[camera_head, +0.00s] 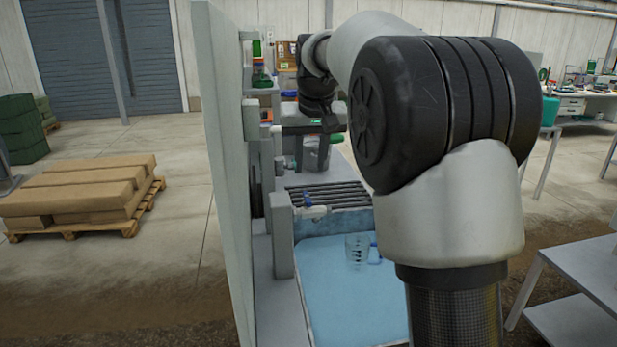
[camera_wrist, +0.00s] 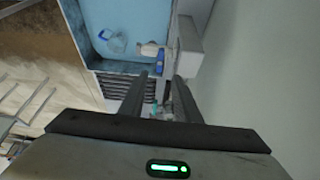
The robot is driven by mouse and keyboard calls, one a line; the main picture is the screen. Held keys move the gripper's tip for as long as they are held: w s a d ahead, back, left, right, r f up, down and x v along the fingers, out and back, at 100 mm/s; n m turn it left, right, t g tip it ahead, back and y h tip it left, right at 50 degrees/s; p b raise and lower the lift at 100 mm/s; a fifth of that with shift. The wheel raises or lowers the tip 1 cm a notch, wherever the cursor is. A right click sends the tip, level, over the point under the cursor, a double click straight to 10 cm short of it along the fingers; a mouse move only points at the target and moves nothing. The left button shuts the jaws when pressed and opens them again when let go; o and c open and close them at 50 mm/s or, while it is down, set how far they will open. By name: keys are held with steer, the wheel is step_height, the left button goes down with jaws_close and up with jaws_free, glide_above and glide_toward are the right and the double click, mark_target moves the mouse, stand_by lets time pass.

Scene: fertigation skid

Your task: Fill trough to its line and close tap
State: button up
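The trough (camera_head: 340,300) is a blue-lined basin in the lower middle of the head view; it also shows at the top of the wrist view (camera_wrist: 125,18). I cannot make out its line or a water level. The tap (camera_head: 318,211) is a white spout with a blue handle (camera_head: 307,199) at the trough's back left; the wrist view shows the spout (camera_wrist: 149,48) and blue handle (camera_wrist: 160,60). A clear jug with a blue handle (camera_head: 357,251) is in the trough. My gripper (camera_wrist: 171,80) is open and empty, its fingertips apart from the tap.
A dark slatted rack (camera_head: 325,196) lies behind the trough. A tall pale panel (camera_head: 225,160) stands along the left side. A pallet of brown sacks (camera_head: 85,190) is at far left, and a grey shelf (camera_head: 580,290) stands at right. The floor between pallet and panel is clear.

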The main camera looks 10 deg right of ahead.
steer(key=v, duration=0.7)
steer(key=shift+p, duration=0.4)
stand_by(1.0)
